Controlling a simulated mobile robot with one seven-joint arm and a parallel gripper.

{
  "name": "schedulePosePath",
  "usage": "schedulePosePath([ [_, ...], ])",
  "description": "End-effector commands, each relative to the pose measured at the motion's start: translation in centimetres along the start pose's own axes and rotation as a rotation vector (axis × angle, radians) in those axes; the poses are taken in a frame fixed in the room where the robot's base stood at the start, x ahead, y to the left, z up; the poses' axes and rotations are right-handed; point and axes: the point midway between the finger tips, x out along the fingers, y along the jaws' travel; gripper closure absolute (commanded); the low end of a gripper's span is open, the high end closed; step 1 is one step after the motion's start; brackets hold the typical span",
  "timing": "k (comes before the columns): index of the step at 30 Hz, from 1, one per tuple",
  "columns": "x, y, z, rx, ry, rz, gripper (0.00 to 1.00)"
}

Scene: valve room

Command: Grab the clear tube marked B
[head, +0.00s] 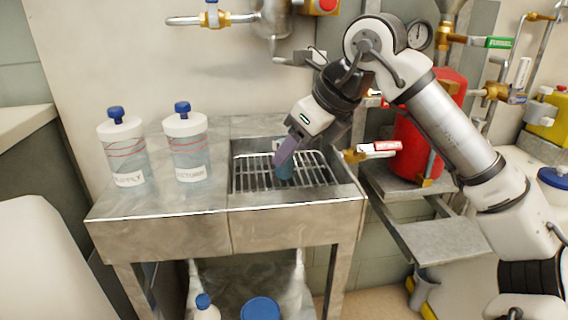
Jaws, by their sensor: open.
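My gripper (285,160) is at the left end of my arm, pointing down over the slotted grate of the steel sink basin (236,178). Its purple-grey finger part is seen edge-on, so the gap between the jaws is hidden. A small dark teal thing (286,173) shows right at the fingertips. I cannot tell whether it stands on the grate, touches the fingers or is a tube. No letter B is readable anywhere. Two clear bottles with white tops and blue caps stand upright on the counter: a left bottle (125,155) and a right bottle (186,150), both with white labels.
The steel counter (160,205) is clear in front of the bottles. A pipe with a valve (212,18) runs above. A blue-lidded container (260,310) stands below.

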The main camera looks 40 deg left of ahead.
Motion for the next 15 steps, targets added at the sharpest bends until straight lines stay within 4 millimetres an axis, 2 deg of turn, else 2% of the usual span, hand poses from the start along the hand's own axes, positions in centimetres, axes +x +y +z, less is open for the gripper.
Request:
schedulePosePath([
  [5,1.5,-0.1,0.0,-0.001,-0.001,0.002,0.44],
  [12,5.0,-0.5,0.1,-0.002,-0.001,0.003,0.44],
  [15,5.5,-0.5,0.2,-0.002,-0.002,0.001,0.44],
])
